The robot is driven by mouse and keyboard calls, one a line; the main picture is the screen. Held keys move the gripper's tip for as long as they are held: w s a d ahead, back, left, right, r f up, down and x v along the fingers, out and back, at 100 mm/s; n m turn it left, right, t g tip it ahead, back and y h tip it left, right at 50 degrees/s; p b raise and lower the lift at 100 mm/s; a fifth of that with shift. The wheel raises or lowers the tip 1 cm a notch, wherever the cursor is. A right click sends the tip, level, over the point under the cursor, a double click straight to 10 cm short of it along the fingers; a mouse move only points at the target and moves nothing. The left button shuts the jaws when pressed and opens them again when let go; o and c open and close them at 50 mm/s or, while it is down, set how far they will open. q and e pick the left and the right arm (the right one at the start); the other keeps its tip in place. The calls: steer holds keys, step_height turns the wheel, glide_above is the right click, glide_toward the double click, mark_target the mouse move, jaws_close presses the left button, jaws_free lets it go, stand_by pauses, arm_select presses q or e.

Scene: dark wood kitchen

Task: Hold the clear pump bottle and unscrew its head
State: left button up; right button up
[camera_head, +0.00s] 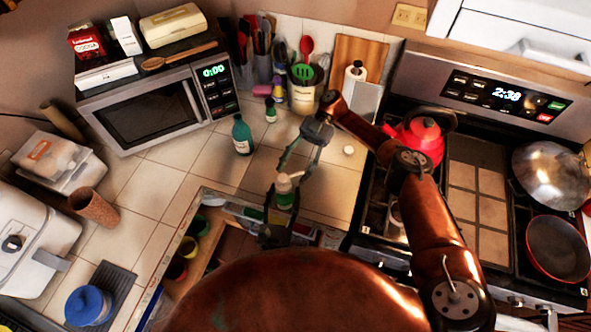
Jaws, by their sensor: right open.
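The pump bottle (285,199) is small in the camera_head view, with a pale pump head (287,181) and a greenish body. It is about upright near the counter's front edge, above the open drawer. My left gripper (281,214) is dark and closed around its body from below; the lower part of the bottle is hidden by it. My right gripper (299,160) reaches in from above and is open. Its fingers point down over the pump head, apart from it as far as I can see.
A teal bottle (242,135) stands on the tiled counter left of the grippers. A utensil crock (303,94) and cutting board (358,62) are behind. A red kettle (421,140) sits on the stove at right. An open drawer (205,246) holds colored items.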

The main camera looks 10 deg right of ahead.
mark_target(285, 186)
steer(key=shift+s+a+f+m+t+y, duration=0.2)
steer(key=shift+s+a+m+t+y, duration=0.5)
steer(key=shift+m+t, duration=0.4)
steer(key=shift+s+a+f+m+t+y, duration=0.25)
steer(key=shift+s+a+m+t+y, duration=0.25)
steer(key=shift+s+m+t+y, duration=0.5)
steer(key=shift+s+a+f+m+t+y, duration=0.2)
steer(key=shift+s+a+m+t+y, duration=0.45)
steer(key=shift+m+t, duration=0.55)
steer(key=shift+w, duration=0.1)
steer(key=shift+c, duration=0.3)
steer(key=shift+d, duration=0.1)
steer(key=c, duration=1.1)
steer(key=o, duration=1.2)
steer(key=shift+c, duration=0.2)
steer(key=shift+d, duration=0.1)
